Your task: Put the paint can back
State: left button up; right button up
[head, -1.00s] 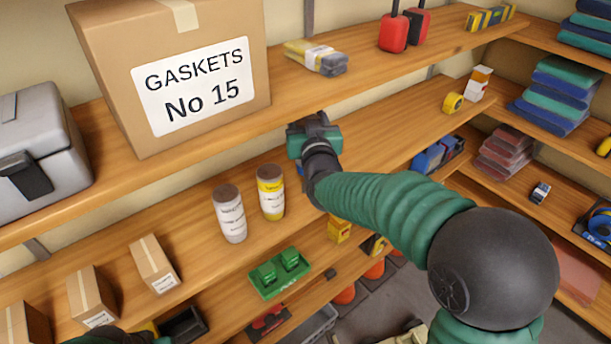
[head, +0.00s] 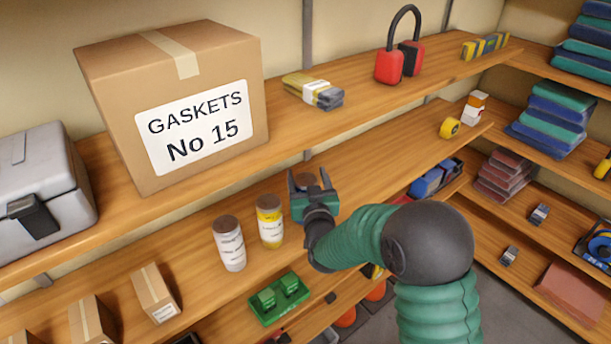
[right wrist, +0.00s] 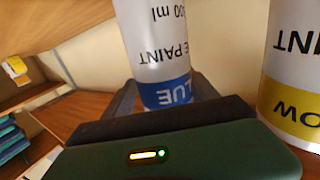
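The blue-banded paint can (right wrist: 160,45) appears upside down in the right wrist view, with "BLUE" and "PAINT" on its label. In the head view only its brown lid (head: 304,180) shows, in line with the two other cans on the middle shelf; my gripper hides the rest. My right gripper (head: 310,178) has one finger on each side of this can. The fingers look set wider than the can, so it looks open around it; contact is hard to tell. My left gripper is not in view.
A yellow-banded can (head: 270,228) stands just left of my right gripper, and a white can (head: 229,246) is beyond it. The middle shelf is clear to the right, towards a yellow tape roll (head: 449,128).

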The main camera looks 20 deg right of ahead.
jog(key=shift+o, duration=0.3)
jog(key=shift+s+r, duration=0.25)
jog(key=shift+s, duration=0.15)
jog(key=shift+w+a, duration=0.2)
jog(key=shift+a, duration=0.25)
jog(key=s+a+b, duration=0.1)
jog(key=s+b, duration=0.4)
jog(key=s, duration=0.7)
jog(key=s+a+f+n+g+y, duration=0.1)
jog(key=s+a+f+g+y, duration=0.2)
jog(key=f+g, duration=0.55)
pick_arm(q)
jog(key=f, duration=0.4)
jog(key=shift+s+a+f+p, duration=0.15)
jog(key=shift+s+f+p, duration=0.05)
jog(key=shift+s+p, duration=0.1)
pick_arm(e)
jog(key=s+d+f+g, duration=0.1)
jog(key=s+f+g, duration=0.2)
jog(key=s+f, duration=0.3)
jog(key=s+d+f+n+g, duration=0.1)
jog(key=s+d+f+g, duration=0.1)
jog(key=s+f, duration=0.4)
jog(key=s+g, duration=0.1)
jog(key=s, duration=0.4)
jog(key=shift+s+g, duration=0.25)
jog(key=shift+g, duration=0.1)
